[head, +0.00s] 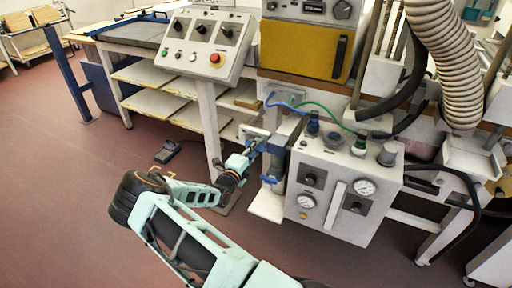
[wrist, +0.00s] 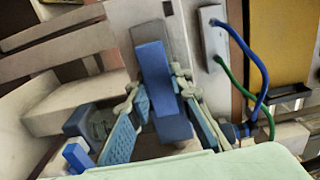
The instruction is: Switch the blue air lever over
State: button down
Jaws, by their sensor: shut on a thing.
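The blue air lever (wrist: 152,68) is a flat blue bar on a grey piece in the wrist view, slanting up between my fingers. My gripper (wrist: 160,92) has one pale green and blue-padded finger on each side of it and is shut on it. In the head view my gripper (head: 256,147) reaches the grey valve post left of the gauge box, and the lever there is mostly hidden by my fingers. A second blue handle (head: 268,180) sits lower on the post; a blue part (wrist: 75,155) also shows at the wrist view's lower left.
A white box with gauges (head: 322,190) stands right of the post. Blue and green air hoses (head: 318,109) run above it. A control panel on a stand (head: 208,46) with a red button is at upper left. The floor at left is open.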

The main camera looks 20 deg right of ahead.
jog(key=c, duration=1.7)
grip_release()
jog(key=shift+a, duration=0.1)
jog(key=v, duration=1.2)
jog(key=shift+s, duration=0.1)
